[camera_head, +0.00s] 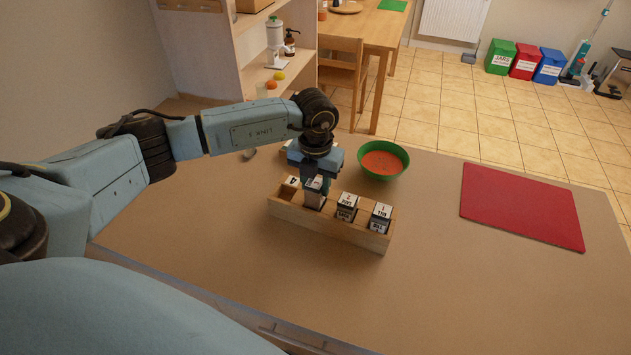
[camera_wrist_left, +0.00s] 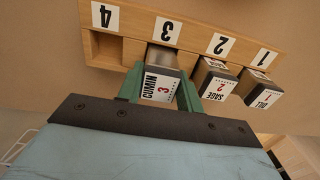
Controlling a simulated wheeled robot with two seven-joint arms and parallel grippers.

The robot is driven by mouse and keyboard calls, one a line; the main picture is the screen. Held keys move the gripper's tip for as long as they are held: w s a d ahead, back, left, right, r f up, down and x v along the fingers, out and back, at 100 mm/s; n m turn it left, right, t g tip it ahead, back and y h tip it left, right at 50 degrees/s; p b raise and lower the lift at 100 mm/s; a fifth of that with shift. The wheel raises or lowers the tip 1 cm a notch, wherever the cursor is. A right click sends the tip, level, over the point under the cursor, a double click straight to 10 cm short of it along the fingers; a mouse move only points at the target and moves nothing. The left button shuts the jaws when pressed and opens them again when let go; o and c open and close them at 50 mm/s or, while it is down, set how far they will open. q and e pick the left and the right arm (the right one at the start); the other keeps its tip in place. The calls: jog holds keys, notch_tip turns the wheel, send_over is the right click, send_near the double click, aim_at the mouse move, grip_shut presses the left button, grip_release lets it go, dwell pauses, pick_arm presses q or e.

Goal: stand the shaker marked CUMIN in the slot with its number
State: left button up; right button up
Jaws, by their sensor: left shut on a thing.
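The CUMIN shaker (camera_wrist_left: 158,88), marked 3, is between the fingers of my left gripper (camera_wrist_left: 160,92), which is shut on it. In the head view my left gripper (camera_head: 318,172) holds the shaker (camera_head: 314,194) upright at the wooden rack (camera_head: 327,228). The shaker lines up with the slot labelled 3 (camera_wrist_left: 166,31), its lower part inside the rack's outline. Whether its base touches the slot floor is hidden. The SAGE shaker (camera_wrist_left: 213,86) stands in slot 2 and the DILL shaker (camera_wrist_left: 258,89) in slot 1. Slot 4 (camera_wrist_left: 104,46) is empty. My right gripper is not in view.
A green bowl of orange soup (camera_head: 383,160) stands just behind the rack. A red mat (camera_head: 522,204) lies at the right of the table. The table in front of the rack is clear.

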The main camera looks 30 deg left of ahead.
aim_at(316, 182)
pick_arm(q)
jog(key=shift+f+b, duration=0.75)
jog(key=shift+f, duration=0.3)
dwell(0.6)
jog(key=o, duration=1.6)
jog(key=shift+r, duration=0.15)
jog(key=shift+r+p, duration=2.6)
jog(key=shift+r, duration=0.85)
jog(key=shift+f, duration=0.1)
